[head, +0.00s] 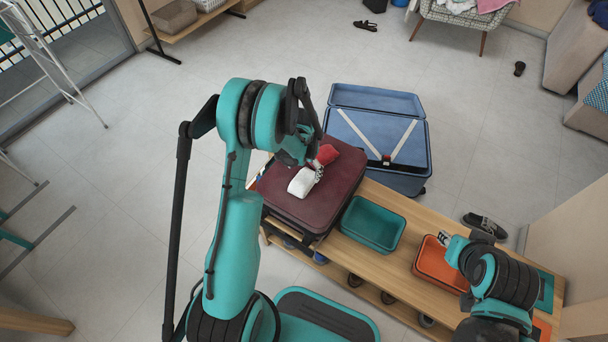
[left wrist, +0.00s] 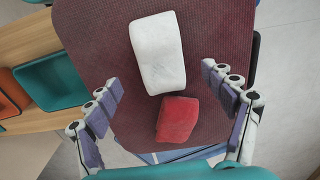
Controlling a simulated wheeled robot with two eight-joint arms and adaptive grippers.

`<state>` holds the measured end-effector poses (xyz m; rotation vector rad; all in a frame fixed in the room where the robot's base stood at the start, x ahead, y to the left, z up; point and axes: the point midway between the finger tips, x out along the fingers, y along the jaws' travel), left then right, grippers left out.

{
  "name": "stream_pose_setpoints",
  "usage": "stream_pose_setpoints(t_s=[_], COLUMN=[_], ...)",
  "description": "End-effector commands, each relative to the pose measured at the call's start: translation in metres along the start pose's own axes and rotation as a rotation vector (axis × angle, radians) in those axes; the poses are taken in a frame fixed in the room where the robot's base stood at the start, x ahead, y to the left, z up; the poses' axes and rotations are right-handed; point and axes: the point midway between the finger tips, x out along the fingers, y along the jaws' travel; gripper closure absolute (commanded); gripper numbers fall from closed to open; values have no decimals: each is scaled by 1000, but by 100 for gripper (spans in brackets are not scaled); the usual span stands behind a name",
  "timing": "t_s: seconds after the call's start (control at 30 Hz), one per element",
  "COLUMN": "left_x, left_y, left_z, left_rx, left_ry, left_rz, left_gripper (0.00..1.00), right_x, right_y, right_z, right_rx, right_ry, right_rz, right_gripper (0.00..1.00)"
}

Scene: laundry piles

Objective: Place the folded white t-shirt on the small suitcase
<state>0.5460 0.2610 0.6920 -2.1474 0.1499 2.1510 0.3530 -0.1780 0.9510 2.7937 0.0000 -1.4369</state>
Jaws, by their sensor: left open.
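The folded white t-shirt (head: 302,182) lies on top of the closed maroon small suitcase (head: 335,190). In the left wrist view the white t-shirt (left wrist: 157,52) lies flat on the suitcase (left wrist: 105,30), apart from my fingers. A folded red cloth (head: 327,154) lies beside it and also shows in the left wrist view (left wrist: 177,119).
The suitcase stands on a wooden bench (head: 390,262) with a teal bin (head: 372,224) and an orange bin (head: 440,266). A large blue suitcase (head: 376,140) lies open on the floor behind. Dark slippers (head: 485,226) lie to the right. The floor at left is mostly clear.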

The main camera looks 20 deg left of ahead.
Motion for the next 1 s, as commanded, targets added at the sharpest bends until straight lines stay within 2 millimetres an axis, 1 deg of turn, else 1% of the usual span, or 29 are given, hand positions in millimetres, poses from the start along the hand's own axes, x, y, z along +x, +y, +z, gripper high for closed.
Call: stream_pose_setpoints(t_s=[0.03,0.1,0.2,0.43,0.47,0.57,0.67,0.7,0.8,0.9,1.0], left_x=[-16,-30,-46,-70,-75,-105,-146,-162,-200,-231,-254], left_y=[0,0,0,2,3,10,22,28,41,55,68], left_z=[0,0,0,1,2,7,18,24,43,65,90], left_rx=[0,0,0,-1,-2,-10,-24,-30,-46,-61,-77], left_ry=[0,0,0,8,14,51,112,140,211,282,354], left_rz=[0,0,0,-2,-4,-15,-29,-35,-47,-55,-59], left_gripper=[17,17,17,17,17,17,17,17,17,17,17], right_x=[-7,-11,-16,-19,-19,-19,-19,-19,-19,-19,-19], right_y=[0,0,0,0,0,0,0,0,0,0,0], right_z=[-5,-8,-11,-14,-14,-14,-14,-14,-14,-14,-14], right_rx=[0,0,0,0,0,0,0,0,0,0,0], right_ry=[0,0,0,0,0,0,0,0,0,0,0], right_rz=[0,0,0,0,0,0,0,0,0,0,0], right_gripper=[71,71,71,71,71,71,71,71,71,71,71])
